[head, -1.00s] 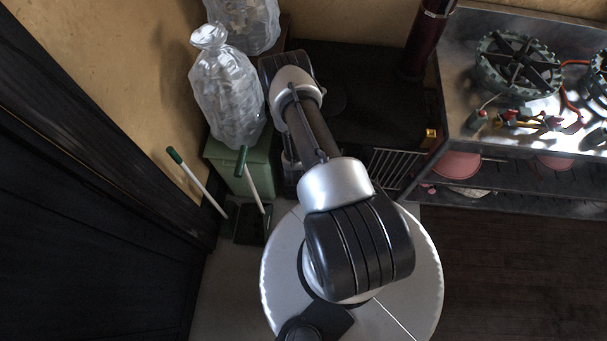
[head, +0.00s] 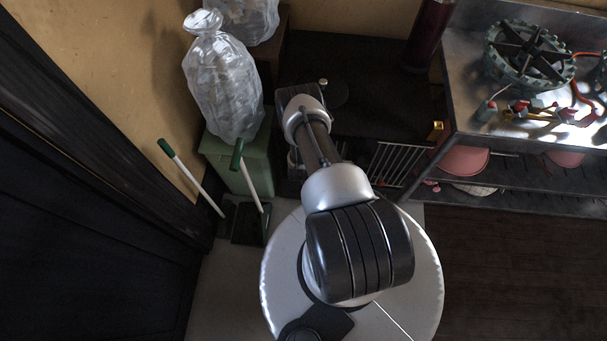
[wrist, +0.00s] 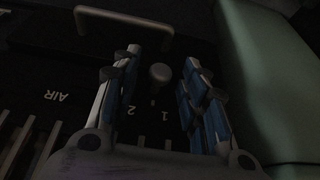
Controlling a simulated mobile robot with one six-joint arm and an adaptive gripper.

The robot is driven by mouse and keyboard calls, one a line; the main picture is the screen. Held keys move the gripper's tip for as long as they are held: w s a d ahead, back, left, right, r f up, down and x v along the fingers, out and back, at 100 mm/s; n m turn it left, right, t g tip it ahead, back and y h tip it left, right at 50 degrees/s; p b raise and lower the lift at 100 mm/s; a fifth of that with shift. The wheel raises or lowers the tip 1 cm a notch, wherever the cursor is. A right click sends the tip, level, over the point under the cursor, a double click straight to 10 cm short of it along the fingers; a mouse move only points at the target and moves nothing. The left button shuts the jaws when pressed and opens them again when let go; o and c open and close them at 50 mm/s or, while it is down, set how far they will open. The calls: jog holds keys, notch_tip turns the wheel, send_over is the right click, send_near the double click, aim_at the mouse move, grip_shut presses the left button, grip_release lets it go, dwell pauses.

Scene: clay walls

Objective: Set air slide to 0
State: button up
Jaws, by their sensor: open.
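In the wrist view, a dark panel carries the word AIR (wrist: 57,97) and the numbers 2 and 1, upside down. A round grey knob (wrist: 160,73), apparently the air slide, stands by these numbers. A 0 mark cannot be made out. My gripper (wrist: 163,58) is open, with its blue-padded fingers on either side of the knob. I cannot tell whether either finger touches it. In the head view, the black stove (head: 375,85) stands beyond my arm, which hides the gripper and the panel.
A pale metal handle (wrist: 125,18) crosses the top of the wrist view, and a green surface (wrist: 268,85) is close at right. A metal bench (head: 465,90) with a burner (head: 527,55) stands right.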

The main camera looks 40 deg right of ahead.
jog(key=shift+c, duration=0.4)
grip_shut()
